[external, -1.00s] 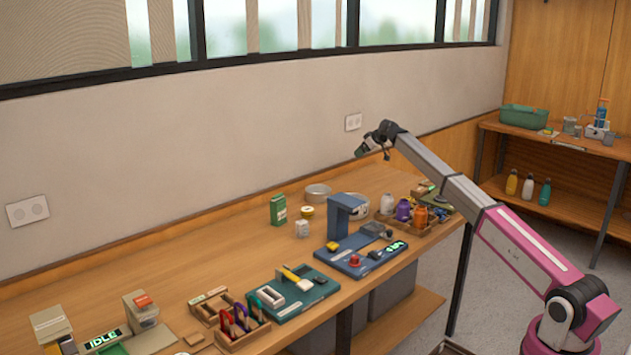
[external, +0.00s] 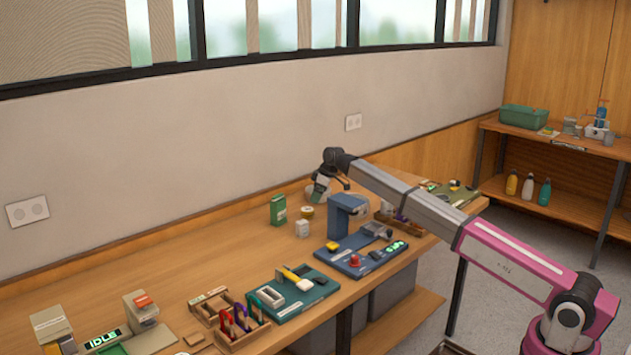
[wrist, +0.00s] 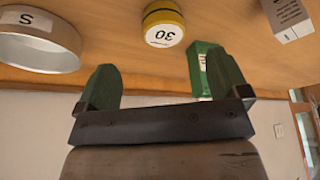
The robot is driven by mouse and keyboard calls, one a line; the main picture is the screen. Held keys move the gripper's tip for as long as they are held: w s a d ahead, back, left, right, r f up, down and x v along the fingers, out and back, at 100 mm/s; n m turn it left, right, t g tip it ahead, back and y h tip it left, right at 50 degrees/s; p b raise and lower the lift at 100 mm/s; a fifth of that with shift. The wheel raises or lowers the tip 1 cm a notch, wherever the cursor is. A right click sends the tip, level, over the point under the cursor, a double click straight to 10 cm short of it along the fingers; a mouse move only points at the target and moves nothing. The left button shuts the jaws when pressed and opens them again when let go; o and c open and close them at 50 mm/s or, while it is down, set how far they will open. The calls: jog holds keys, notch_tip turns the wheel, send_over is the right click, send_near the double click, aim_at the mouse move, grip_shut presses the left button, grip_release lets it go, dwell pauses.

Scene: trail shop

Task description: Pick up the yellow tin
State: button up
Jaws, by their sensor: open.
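The yellow tin (wrist: 163,18) stands on the wooden bench, with a white label reading 30. In the external view the tin (external: 307,212) is small, just below my gripper (external: 318,198). In the wrist view my gripper (wrist: 163,78) has its two green fingers spread apart with nothing between them. The tin lies beyond the fingertips, roughly in line with the gap and apart from both fingers.
A round metal tin marked S (wrist: 40,42) is left of the yellow tin in the wrist view. A green box (wrist: 203,62) shows partly behind the right finger; a white box (wrist: 287,18) is farther right. A blue stand (external: 345,215) is close by in the external view.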

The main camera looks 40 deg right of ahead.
aim_at(308, 209)
jog(key=x, duration=0.4)
jog(key=shift+a+x, duration=0.2)
jog(key=shift+x, duration=1.05)
jog(key=shift+a+x, duration=0.15)
jog(key=shift+x, duration=1.15)
jog(key=shift+w+r, duration=0.1)
jog(key=shift+r, duration=0.05)
jog(key=c, duration=1)
